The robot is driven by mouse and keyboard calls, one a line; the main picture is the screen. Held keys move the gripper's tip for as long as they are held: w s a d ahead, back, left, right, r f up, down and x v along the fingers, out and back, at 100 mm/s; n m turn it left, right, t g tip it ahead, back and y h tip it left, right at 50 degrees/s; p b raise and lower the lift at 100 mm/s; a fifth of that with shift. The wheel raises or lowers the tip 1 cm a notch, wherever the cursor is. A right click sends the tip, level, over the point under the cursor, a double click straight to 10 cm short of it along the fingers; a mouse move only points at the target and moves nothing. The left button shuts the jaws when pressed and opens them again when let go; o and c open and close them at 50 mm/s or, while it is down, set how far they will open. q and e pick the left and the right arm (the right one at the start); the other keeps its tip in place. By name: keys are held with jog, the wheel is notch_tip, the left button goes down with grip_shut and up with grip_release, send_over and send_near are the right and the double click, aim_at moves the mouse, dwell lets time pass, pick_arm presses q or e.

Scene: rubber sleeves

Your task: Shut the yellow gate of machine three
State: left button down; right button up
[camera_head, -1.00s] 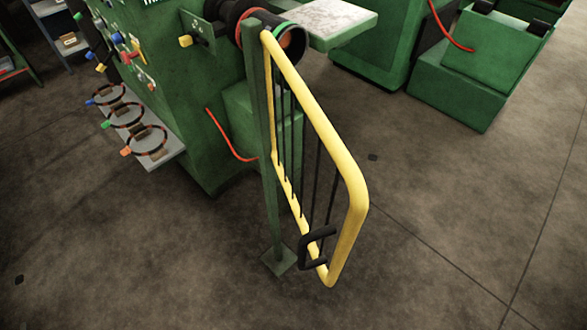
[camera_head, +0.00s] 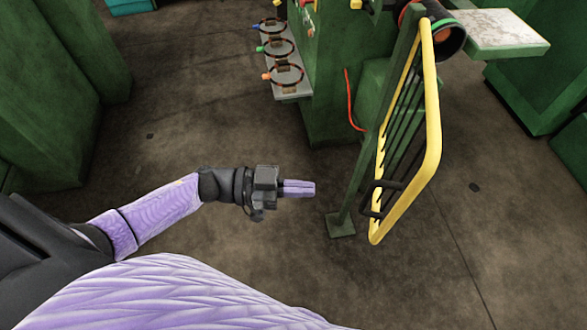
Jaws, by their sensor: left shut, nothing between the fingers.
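The yellow gate (camera_head: 433,130) hangs on a green post (camera_head: 372,150) in the right half of the head view. It has a yellow tube frame with thin dark bars and stands out from the machine toward me. A black handle (camera_head: 383,196) sits at its lower near corner. My left gripper (camera_head: 314,188) is shut and empty. It points right toward the post and the gate handle, with a gap between them. My right gripper is not in view.
The green machine (camera_head: 335,100) stands behind the post, with a grey shelf (camera_head: 292,90) of rings on its left side. A grey-white table plate (camera_head: 500,33) juts out at upper right. Green cabinets (camera_head: 60,90) stand at the left. Floor around the post is clear.

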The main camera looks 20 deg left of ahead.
pick_arm(q)
jog(key=x, duration=0.9)
jog(key=shift+a, duration=0.1)
